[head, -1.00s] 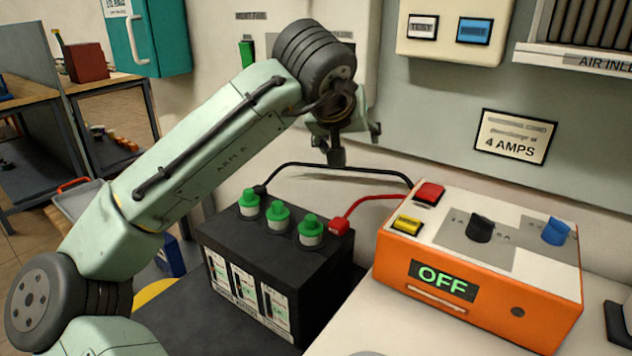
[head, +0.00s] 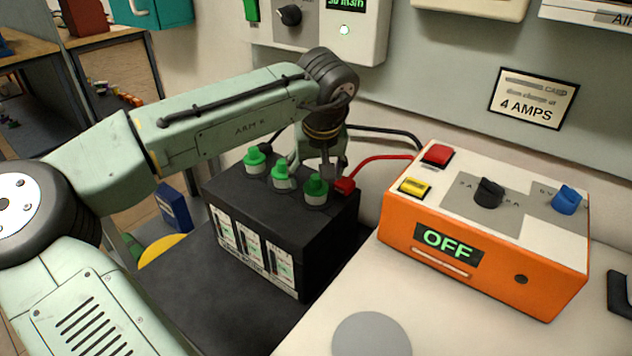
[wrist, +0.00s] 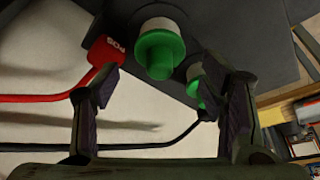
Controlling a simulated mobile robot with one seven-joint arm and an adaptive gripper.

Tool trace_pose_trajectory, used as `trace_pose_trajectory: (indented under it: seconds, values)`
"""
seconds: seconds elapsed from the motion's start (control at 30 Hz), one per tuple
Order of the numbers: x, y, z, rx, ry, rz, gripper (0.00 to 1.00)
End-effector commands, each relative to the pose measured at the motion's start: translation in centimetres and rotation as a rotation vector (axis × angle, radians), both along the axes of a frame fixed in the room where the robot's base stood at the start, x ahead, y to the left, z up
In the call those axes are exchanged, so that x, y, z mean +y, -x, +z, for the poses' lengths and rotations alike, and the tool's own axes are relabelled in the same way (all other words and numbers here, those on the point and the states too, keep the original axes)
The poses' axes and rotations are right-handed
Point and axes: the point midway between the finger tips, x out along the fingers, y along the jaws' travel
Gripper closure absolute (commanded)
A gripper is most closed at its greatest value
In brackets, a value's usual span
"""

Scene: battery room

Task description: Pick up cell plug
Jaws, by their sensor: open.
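Three green cell plugs with white collars stand in a row on the black battery (head: 250,215): left (head: 254,159), middle (head: 281,177) and right (head: 316,190). My gripper (head: 312,168) is open and low over the battery, just behind the right plug. In the wrist view my gripper (wrist: 163,80) has its two fingers spread, with the nearest plug (wrist: 160,52) showing between and beyond the tips. That plug is beside the red POS clamp (wrist: 103,52). A second plug (wrist: 194,78) is partly hidden by the right finger. I see no contact with any plug.
An orange charger (head: 480,240) reading OFF stands right of the battery. The pale bench in front of the charger is clear except for a grey disc (head: 371,335).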

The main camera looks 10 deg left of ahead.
Motion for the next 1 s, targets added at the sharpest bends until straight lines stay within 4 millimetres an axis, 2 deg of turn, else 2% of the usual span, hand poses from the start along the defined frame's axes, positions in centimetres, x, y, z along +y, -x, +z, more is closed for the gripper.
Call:
trace_pose_trajectory:
  seconds: [0.2,0.4,1.0]
  values:
    - [0.4,-0.7,-1.8,0.000,-0.001,0.000,0.35]
    - [0.3,-0.7,-1.9,-0.001,0.000,0.000,0.35]
    - [0.4,-0.8,-1.8,-0.001,0.000,0.001,0.72]
